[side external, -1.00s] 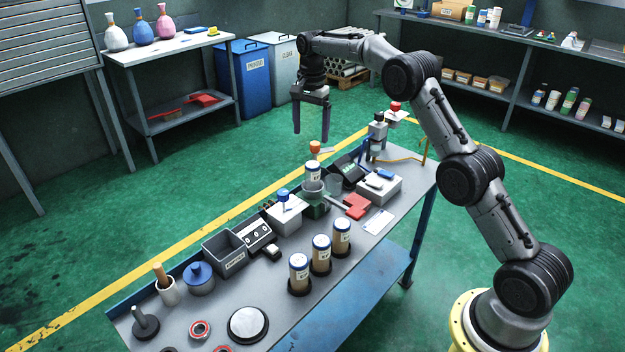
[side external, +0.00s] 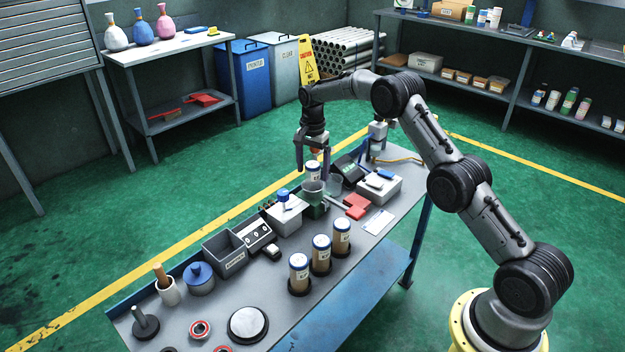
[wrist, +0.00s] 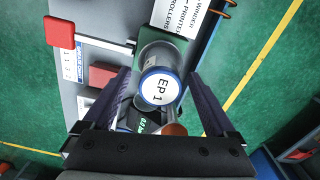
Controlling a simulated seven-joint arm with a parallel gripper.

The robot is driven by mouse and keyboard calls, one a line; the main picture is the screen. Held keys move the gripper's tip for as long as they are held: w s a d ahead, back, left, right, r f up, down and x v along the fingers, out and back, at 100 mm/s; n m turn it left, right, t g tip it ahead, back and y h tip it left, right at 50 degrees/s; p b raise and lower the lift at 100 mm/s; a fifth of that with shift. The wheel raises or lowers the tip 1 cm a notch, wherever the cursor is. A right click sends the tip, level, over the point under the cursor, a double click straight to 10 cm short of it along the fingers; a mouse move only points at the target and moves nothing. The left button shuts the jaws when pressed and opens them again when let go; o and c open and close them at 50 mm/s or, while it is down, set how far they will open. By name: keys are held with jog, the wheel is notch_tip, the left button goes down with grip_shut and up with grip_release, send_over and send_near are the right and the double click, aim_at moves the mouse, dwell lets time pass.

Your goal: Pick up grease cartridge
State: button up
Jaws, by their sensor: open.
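A grease cartridge (side external: 313,169) with a blue-rimmed white top stands at a grey cup on a green base (side external: 316,209). In the wrist view its lid (wrist: 160,88) reads "EP 1". My gripper (side external: 312,172) is open and points down over it, with one finger on each side in the wrist view (wrist: 162,105). I see no clear contact, and the cartridge's lower part is hidden. Several similar items are in view: three tan cartridges with blue rims, the left (side external: 299,273), middle (side external: 320,254) and right (side external: 341,237), stand in black holders at the bench's front.
An orange-brown round knob (wrist: 174,130) is close to the cartridge lid. A white device with a blue knob (side external: 285,214) stands left. Space above the bench is free.

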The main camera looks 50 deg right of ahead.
jog(key=shift+f, duration=1.05)
grip_shut()
jog(key=shift+r, duration=0.1)
